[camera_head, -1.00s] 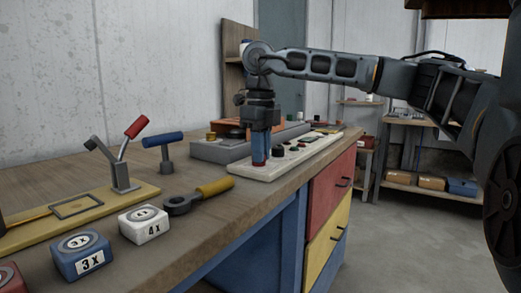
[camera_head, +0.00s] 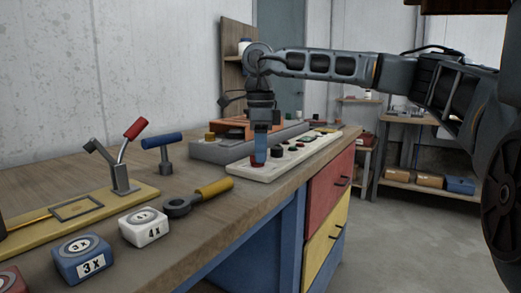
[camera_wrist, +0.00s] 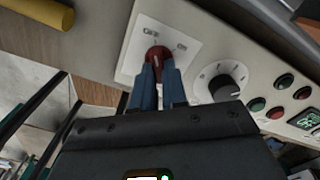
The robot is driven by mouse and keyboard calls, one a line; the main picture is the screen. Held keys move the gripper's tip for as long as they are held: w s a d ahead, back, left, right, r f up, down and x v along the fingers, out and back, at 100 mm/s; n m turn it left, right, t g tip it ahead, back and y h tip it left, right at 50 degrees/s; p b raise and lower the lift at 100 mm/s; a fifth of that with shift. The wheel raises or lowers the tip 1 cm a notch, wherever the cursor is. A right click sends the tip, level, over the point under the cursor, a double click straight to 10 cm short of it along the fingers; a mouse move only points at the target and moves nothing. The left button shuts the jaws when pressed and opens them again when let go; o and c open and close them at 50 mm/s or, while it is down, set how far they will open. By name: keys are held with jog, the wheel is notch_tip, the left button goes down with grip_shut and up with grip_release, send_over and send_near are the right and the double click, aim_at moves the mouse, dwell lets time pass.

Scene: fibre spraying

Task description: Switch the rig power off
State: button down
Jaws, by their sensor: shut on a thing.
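The rig's red rotary switch knob (camera_wrist: 157,55) sits on a white plate (camera_wrist: 132,62) marked OFF and ON in the wrist view. In the head view the knob (camera_head: 257,164) shows at the near left end of the pale control panel (camera_head: 247,172). My gripper (camera_wrist: 159,75) points down at the panel, its two blue fingers shut on the red knob, one on each side. The fingers also show above the knob in the head view (camera_head: 260,150). They cover part of the knob, and I cannot tell which mark it points to.
A black dial (camera_wrist: 223,88) and several red and green buttons sit beside the switch. A yellow-handled tool (camera_head: 212,188) lies just in front of the panel. A grey box (camera_head: 208,151) stands behind it. Levers (camera_head: 122,172) and numbered blocks (camera_head: 146,226) are nearer on the bench.

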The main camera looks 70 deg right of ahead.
dwell(0.5)
jog(key=c, duration=1.2)
grip_release()
jog(key=shift+o, duration=0.2)
notch_tip(320, 180, up, 8)
jog(key=shift+f+p, duration=0.1)
jog(key=shift+p, duration=0.75)
